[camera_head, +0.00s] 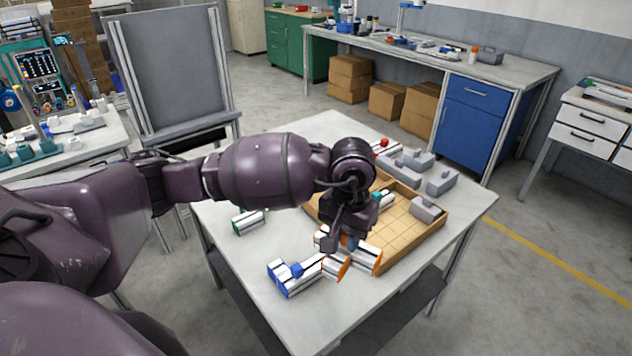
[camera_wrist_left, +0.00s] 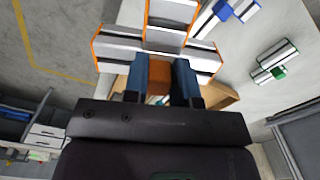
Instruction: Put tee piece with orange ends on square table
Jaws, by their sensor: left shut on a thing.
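The tee piece with orange ends (camera_head: 366,257) is white with dark stripes. It is at the front left corner of the wooden tray on the square table (camera_head: 300,325). My left gripper (camera_head: 345,243) reaches over it from the left and hides part of it. In the left wrist view, the blue fingers of my left gripper (camera_wrist_left: 163,80) are shut on an orange part of the tee piece (camera_wrist_left: 170,40). I cannot tell whether the piece touches the table or hangs just above it. My right gripper is not in view.
A blue-ended piece (camera_head: 292,277) lies close to the tee piece at the table's front left. A green-ended piece (camera_head: 250,221) lies farther left. The wooden tray (camera_head: 420,248) and several grey blocks (camera_head: 440,181) fill the right and back. The table's front is bare.

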